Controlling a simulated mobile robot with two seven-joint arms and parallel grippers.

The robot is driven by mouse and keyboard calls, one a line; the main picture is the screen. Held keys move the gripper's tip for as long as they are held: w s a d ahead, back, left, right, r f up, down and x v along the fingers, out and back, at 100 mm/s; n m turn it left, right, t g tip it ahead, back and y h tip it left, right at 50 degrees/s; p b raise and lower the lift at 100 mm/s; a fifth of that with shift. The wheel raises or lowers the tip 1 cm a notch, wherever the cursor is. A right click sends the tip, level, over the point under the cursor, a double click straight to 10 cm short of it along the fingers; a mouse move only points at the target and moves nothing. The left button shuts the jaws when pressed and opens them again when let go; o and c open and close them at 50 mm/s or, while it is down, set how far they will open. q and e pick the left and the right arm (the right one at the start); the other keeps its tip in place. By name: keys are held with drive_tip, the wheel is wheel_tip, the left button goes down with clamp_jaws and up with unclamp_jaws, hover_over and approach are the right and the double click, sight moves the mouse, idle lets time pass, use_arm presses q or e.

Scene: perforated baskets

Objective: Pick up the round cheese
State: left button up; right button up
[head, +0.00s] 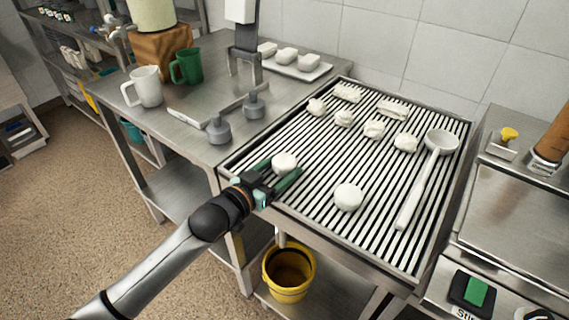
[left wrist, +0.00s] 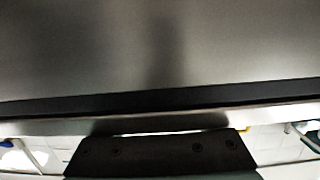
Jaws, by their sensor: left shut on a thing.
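A white round cheese (head: 285,161) is at the front left of the slatted draining table (head: 318,181). My left gripper (head: 284,171) reaches over the table's front left edge with its green fingers on either side of this cheese, shut on it. I cannot tell whether the cheese is clear of the slats. A second round cheese (head: 348,196) lies to the right, apart from the gripper. My right gripper is not in view.
Several irregular white cheeses (head: 374,129) lie toward the back of the slats. A white ladle (head: 428,178) lies along the right side. A steel counter (head: 205,85) at left holds a green mug (head: 187,66) and weights (head: 218,130). A yellow bucket (head: 289,273) stands below.

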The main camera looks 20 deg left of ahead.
use_arm(q)
drive_tip(key=c, duration=0.4)
drive_tip(key=shift+o, duration=0.2)
drive_tip(key=shift+r, duration=0.1)
